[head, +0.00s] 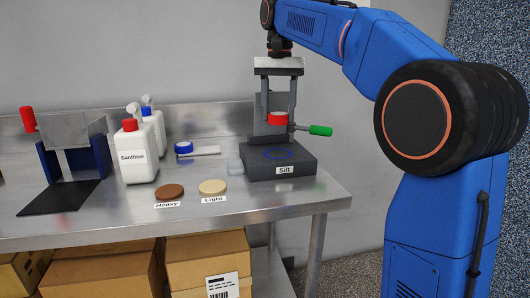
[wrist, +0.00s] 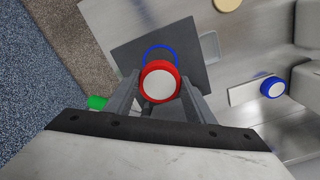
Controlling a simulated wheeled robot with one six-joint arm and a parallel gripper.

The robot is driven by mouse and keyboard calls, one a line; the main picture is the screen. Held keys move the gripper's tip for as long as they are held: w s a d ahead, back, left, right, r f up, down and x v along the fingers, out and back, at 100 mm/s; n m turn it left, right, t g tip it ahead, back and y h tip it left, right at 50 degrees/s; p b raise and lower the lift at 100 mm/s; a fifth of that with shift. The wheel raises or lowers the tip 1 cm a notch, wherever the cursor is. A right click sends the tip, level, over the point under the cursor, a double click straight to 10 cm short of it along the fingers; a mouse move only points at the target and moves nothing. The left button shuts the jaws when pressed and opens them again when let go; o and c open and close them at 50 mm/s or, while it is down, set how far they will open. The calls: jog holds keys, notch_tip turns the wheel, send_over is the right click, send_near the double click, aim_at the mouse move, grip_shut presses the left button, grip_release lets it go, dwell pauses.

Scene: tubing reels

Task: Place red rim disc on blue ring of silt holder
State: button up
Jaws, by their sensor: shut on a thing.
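In the wrist view the red rim disc (wrist: 160,82) shows a white face between my fingers. The silt holder (head: 297,168) is a dark grey block labelled "Silt", with a grey upright plate behind and a green-tipped handle (head: 320,130) at right. The blue ring (head: 277,154) is on its top face and looks empty. In the wrist view the blue ring (wrist: 161,48) is partly hidden behind the disc.
A blue-capped disc (head: 183,147) lies on a small plate left of the holder. Brown "Heavy" (head: 169,191) and tan "Light" (head: 213,187) discs lie at the front. Sanitiser bottles (head: 133,158) and a blue-sided stand (head: 74,150) are further left.

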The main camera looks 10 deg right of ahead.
aim_at(278, 154)
notch_tip(278, 154, down, 9)
jog(key=shift+f, duration=0.2)
dwell(0.3)
jog(key=shift+f, duration=0.1)
jog(key=o, duration=1)
jog(key=shift+o, duration=0.2)
notch_tip(278, 154, up, 12)
jog(key=shift+r, duration=0.15)
